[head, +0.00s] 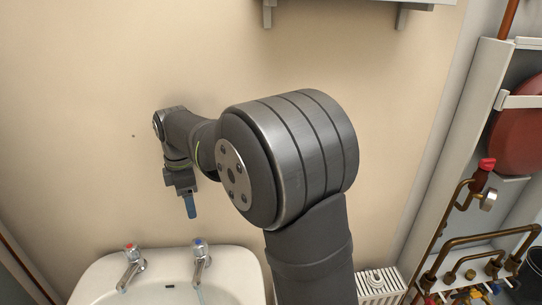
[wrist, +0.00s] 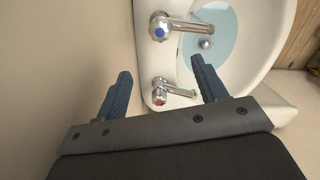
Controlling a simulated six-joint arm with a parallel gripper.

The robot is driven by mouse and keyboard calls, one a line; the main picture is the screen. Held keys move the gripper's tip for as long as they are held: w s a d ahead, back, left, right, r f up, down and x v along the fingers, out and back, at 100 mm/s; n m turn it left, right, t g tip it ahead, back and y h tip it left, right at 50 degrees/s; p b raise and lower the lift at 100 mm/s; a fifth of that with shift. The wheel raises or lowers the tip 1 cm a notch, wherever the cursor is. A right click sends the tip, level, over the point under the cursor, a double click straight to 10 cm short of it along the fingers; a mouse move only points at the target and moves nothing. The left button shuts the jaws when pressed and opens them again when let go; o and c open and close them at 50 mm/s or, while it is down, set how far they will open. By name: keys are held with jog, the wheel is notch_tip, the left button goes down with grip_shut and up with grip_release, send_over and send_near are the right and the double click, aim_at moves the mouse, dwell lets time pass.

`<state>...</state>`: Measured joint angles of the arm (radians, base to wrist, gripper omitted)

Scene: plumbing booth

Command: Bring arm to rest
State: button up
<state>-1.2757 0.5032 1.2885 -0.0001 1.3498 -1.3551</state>
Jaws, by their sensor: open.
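My gripper (head: 190,205) hangs from my arm above the back of the white washbasin in the head view, near the wall. In the wrist view my gripper (wrist: 161,85) is open, its two blue fingers apart with nothing between them. The fingers are clear of the taps. The arm's large dark joint fills the middle of the head view and hides part of the wall and the basin's right side.
The washbasin (head: 90,287) has a red-marked tap (head: 130,266) and a blue-marked tap (head: 201,262). Water shows in its bowl (wrist: 222,30). A radiator (head: 380,290) stands right of it. Brass pipework with a red-handled valve (head: 487,164) is at right. The wall at upper left is clear.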

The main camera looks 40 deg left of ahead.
aim_at(198, 242)
notch_tip(198, 242, down, 17)
jog(key=shift+f, duration=0.2)
dwell(0.6)
